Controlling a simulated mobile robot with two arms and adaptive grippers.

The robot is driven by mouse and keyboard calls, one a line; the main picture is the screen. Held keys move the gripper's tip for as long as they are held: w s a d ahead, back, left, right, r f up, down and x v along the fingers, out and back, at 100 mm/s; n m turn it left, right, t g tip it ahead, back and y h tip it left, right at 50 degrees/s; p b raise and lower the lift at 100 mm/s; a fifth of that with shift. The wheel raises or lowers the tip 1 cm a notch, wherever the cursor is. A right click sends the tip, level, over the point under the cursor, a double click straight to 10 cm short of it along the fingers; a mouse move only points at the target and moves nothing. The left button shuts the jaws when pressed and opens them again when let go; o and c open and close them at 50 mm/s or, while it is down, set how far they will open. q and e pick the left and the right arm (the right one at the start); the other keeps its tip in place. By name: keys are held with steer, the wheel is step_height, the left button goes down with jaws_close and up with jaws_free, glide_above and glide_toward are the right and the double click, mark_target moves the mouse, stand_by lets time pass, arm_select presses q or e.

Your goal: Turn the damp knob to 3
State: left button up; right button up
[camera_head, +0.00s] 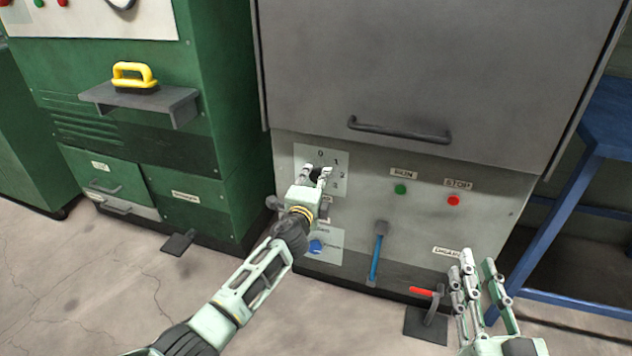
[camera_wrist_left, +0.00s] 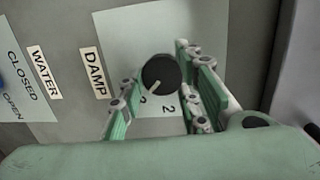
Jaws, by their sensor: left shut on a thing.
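The damp knob (camera_wrist_left: 160,74) is round and black with a pale pointer line. It sits on a white dial plate (camera_head: 335,158) on the grey machine, with the DAMP label (camera_wrist_left: 93,72) beside it in the wrist view. My left gripper (camera_head: 317,173) is shut on the knob, one finger on each side. The pointer line slants down-left in the wrist view, towards a partly hidden digit beside the 2 (camera_wrist_left: 171,108); I cannot read that digit surely. My right gripper (camera_head: 480,285) is open and empty, low at the right, away from the dial.
Beside the dial are a green button (camera_head: 400,189), a red button (camera_head: 453,200), a blue knob (camera_head: 316,246) and a blue-handled lever (camera_head: 377,255). A blue table frame (camera_head: 570,220) is at the right.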

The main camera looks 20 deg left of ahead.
arm_select(q)
steer(key=shift+s+f, duration=0.1)
steer(key=shift+f, duration=0.4)
steer(key=o, duration=1)
steer(key=shift+o, duration=0.3)
steer(key=shift+r, duration=0.15)
steer(key=shift+r, duration=0.1)
steer(key=s, duration=1.1)
steer(key=shift+s+d+r, duration=0.35)
steer(key=shift+s+r, duration=0.05)
steer(key=shift+r, duration=0.05)
